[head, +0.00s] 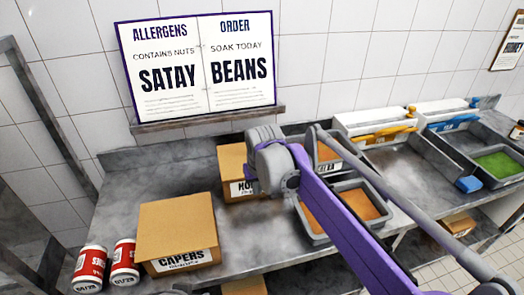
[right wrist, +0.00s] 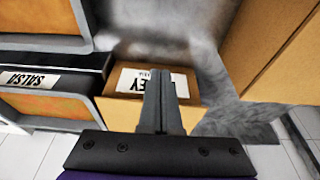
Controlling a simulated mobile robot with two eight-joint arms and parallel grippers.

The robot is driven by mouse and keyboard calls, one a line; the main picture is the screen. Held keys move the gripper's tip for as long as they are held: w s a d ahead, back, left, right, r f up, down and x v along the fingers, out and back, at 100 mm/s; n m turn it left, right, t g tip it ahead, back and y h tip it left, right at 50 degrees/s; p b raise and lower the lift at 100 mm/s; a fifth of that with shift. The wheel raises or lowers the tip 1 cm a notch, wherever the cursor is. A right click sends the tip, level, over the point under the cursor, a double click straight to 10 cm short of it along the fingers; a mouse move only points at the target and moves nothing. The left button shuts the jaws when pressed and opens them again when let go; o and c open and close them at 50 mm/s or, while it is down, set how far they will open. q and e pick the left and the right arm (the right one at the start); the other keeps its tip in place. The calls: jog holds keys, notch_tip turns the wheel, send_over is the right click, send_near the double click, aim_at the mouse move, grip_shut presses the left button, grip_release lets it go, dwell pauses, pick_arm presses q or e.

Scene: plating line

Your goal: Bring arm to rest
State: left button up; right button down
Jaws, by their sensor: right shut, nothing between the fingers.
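My right gripper (right wrist: 160,85) is shut with nothing between its fingers. In the right wrist view its fingers lie in front of a cardboard box (right wrist: 187,87) whose label ends in "EY". In the head view my purple and grey right arm reaches in from the lower right to the middle of the counter. Its far end is beside a cardboard box (head: 231,160) with a label starting "HO", partly hidden by the arm. My left gripper is in neither view.
A capers box (head: 176,222) and two red-and-white cans (head: 90,265) stand at the left of the grey counter. Grey pans with orange contents (head: 358,204) lie under and beside my arm. A pan with green contents (head: 498,164) is at the right. A sign (head: 197,65) stands on a wall ledge.

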jog(key=s+d+m, duration=0.1)
jog(key=s+d, duration=0.5)
jog(key=d, duration=0.3)
jog(key=s+d+f+m, duration=0.1)
jog(key=s+d+f, duration=0.2)
jog(key=s, duration=0.4)
jog(key=s+d+f+t, duration=0.1)
jog(key=s+d+f, duration=0.2)
jog(key=s+d, duration=0.2)
jog(key=s+d+f+m+t+h, duration=0.1)
jog(key=s+d+f, duration=0.2)
jog(key=s, duration=0.5)
jog(key=shift+s+d+f+m, duration=0.3)
jog(key=shift+d+f, duration=0.1)
jog(key=shift+d, duration=0.5)
